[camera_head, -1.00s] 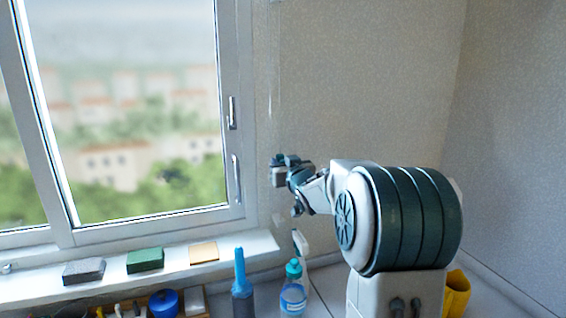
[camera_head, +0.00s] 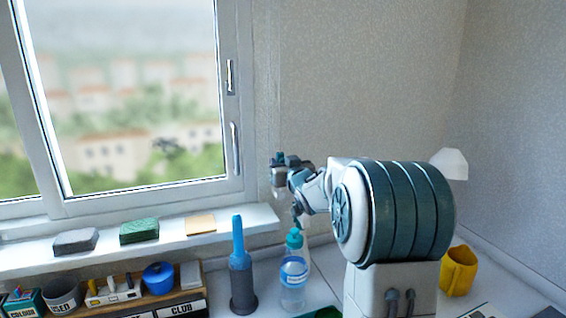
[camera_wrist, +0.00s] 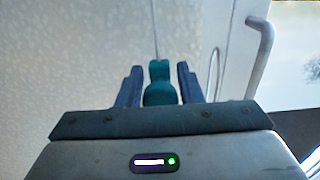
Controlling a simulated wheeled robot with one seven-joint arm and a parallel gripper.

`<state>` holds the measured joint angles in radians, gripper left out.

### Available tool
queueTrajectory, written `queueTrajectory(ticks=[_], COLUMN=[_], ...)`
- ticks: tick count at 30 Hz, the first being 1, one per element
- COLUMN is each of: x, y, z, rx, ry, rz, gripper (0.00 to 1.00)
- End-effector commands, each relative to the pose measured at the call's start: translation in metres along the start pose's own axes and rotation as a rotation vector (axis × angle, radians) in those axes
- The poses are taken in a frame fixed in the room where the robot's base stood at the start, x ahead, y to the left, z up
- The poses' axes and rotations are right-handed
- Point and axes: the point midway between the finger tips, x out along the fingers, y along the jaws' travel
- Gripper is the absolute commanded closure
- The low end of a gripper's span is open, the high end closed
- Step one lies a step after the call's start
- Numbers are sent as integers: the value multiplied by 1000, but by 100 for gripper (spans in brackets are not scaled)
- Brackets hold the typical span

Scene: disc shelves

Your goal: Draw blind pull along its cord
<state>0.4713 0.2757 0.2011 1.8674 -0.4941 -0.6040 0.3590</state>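The blind pull is a small teal, bell-like piece (camera_wrist: 160,85) in the wrist view, with a thin cord (camera_wrist: 155,35) running up from its top. The cord is too faint there to follow with certainty.
The window handle (camera_head: 235,148) is left of my gripper. A sponge (camera_head: 139,231) and other blocks lie on the sill. Below my gripper stands a clear bottle with a teal cap (camera_head: 293,284), beside a blue-topped grey tool (camera_head: 241,270). A yellow mug (camera_head: 458,270) stands right.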

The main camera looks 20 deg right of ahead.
Motion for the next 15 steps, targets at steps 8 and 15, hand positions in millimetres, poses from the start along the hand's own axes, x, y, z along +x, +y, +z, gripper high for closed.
queueTrajectory(ticks=[8, 15], x=[0, -12], y=[0, 1], z=[1, -1], rx=[1, -1], ry=[0, 3], rz=[0, 1], gripper=[50, 50])
